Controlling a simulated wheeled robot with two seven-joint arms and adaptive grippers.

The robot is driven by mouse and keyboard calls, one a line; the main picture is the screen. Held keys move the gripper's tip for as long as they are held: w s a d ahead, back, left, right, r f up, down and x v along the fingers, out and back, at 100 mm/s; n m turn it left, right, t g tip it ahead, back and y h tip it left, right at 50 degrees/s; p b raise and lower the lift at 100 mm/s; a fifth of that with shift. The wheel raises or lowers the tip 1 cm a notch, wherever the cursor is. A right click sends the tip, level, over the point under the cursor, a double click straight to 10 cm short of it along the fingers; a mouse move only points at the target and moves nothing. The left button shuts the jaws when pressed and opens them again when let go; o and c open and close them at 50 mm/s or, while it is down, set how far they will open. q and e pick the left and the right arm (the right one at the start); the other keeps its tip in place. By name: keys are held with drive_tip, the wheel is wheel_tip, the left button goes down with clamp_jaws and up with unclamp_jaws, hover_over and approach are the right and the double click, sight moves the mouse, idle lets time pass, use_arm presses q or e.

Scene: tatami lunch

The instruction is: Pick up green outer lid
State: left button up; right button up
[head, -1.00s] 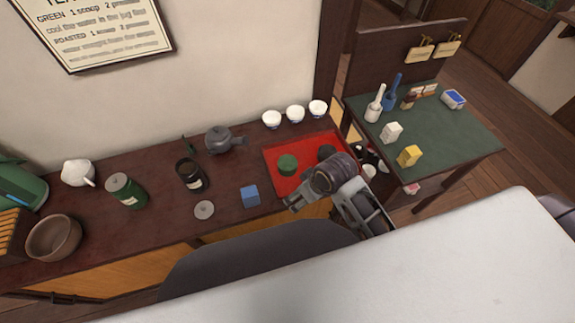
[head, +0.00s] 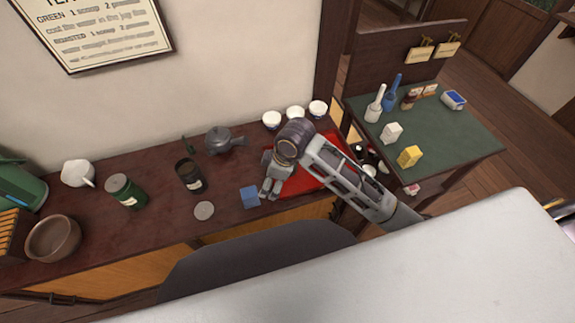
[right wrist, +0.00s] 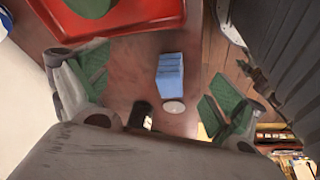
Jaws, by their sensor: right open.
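The green lid is hidden behind my right arm in the head view. In the right wrist view a dark green round piece (right wrist: 90,6), likely this lid, shows at the top edge, cut off by the frame, on the red tray (right wrist: 140,22). My right gripper (head: 269,189) is over the tray's left side in the head view, fingers pointing down toward the front. It is open and empty; its two green-padded fingers stand wide apart in the right wrist view (right wrist: 155,90). My left gripper is out of view.
A blue box (head: 249,197) stands just left of the gripper. A pale disc (head: 204,210), a dark canister (head: 190,176), a green canister (head: 126,191) and a grey teapot (head: 222,141) are farther left. White cups (head: 295,113) stand behind the tray.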

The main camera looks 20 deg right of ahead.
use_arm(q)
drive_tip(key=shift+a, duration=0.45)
use_arm(e)
drive_tip(key=w+d+r+n+g+h, duration=0.2)
drive_tip(key=w+d+r+n+h, duration=0.1)
drive_tip(key=w+d, duration=0.5)
drive_tip(key=w+r+n, duration=0.1)
drive_tip(key=n, duration=0.1)
drive_tip(key=shift+w+r+n, duration=0.2)
drive_tip(key=shift+n, duration=0.1)
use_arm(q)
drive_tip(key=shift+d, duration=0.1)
